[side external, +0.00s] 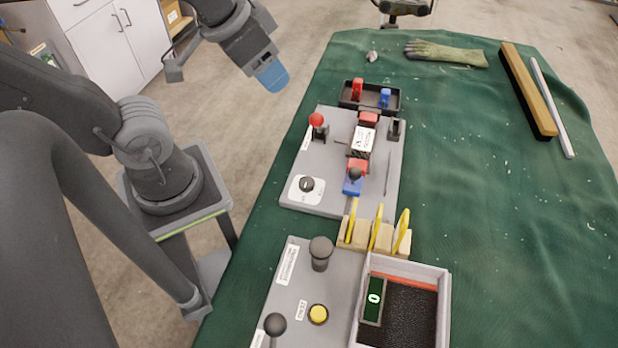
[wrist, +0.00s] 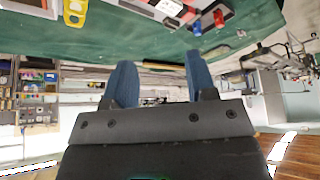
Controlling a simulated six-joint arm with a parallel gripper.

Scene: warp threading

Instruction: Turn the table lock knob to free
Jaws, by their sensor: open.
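A black rotary knob (side external: 307,184) sits on a white dial plate (side external: 299,194) at the near left corner of the upper grey panel (side external: 325,150). It looks like the table lock knob; its markings are too small to read. My gripper (side external: 272,77) is raised beyond the table's left edge, well above and apart from the knob. In the wrist view its two blue fingers (wrist: 160,82) are spread with nothing between them. I cannot make out the knob in the wrist view.
A red-ball lever (side external: 317,120), a block with yellow clips (side external: 375,238) and a black tray (side external: 350,104) with red and blue pieces stand nearby. A lower panel has a black knob (side external: 320,250) and a yellow button (side external: 318,314). The green cloth (side external: 480,200) is mostly clear at right.

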